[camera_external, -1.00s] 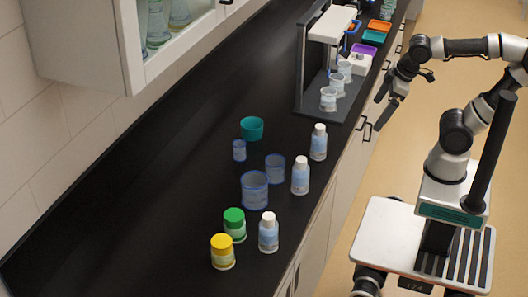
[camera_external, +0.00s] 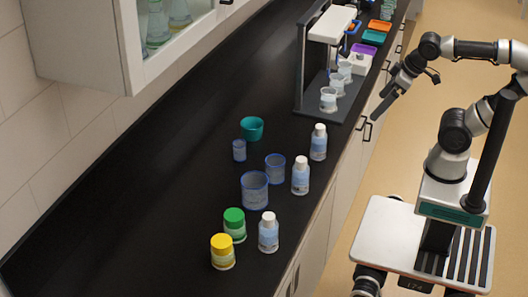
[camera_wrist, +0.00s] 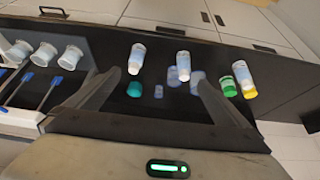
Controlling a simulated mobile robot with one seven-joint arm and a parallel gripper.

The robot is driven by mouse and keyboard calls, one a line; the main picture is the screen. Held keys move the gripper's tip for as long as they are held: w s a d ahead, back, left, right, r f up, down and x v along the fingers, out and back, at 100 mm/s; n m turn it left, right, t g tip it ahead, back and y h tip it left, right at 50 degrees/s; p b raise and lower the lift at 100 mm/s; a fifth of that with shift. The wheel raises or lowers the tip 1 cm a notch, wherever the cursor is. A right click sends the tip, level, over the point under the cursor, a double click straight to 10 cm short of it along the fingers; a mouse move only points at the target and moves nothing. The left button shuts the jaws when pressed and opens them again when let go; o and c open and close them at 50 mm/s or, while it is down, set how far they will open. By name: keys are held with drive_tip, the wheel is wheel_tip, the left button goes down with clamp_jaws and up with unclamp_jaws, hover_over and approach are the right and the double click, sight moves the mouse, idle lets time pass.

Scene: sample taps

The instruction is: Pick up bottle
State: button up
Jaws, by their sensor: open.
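Three white-capped bottles with pale blue labels stand upright along the front of the black counter: a far one (camera_external: 318,143), a middle one (camera_external: 300,177) and a near one (camera_external: 268,233). My gripper (camera_external: 381,108) is open and empty, out past the counter's front edge to the right of the far bottle, touching nothing. In the wrist view, my open fingers (camera_wrist: 160,78) spread left and right. The far bottle (camera_wrist: 137,58) and middle bottle (camera_wrist: 182,65) appear beyond and between them. Which bottle is meant cannot be told.
A teal cup (camera_external: 252,128), blue-rimmed beakers (camera_external: 255,190), a green-capped jar (camera_external: 234,226) and a yellow-capped jar (camera_external: 222,252) stand near the bottles. A tap stand (camera_external: 310,75) with cups is farther back. A wall cabinet (camera_external: 100,40) overhangs the left; the left counter is clear.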

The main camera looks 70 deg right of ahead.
drive_tip(key=shift+c, duration=0.3)
drive_tip(key=c, duration=0.8)
drive_tip(key=shift+o, duration=0.2)
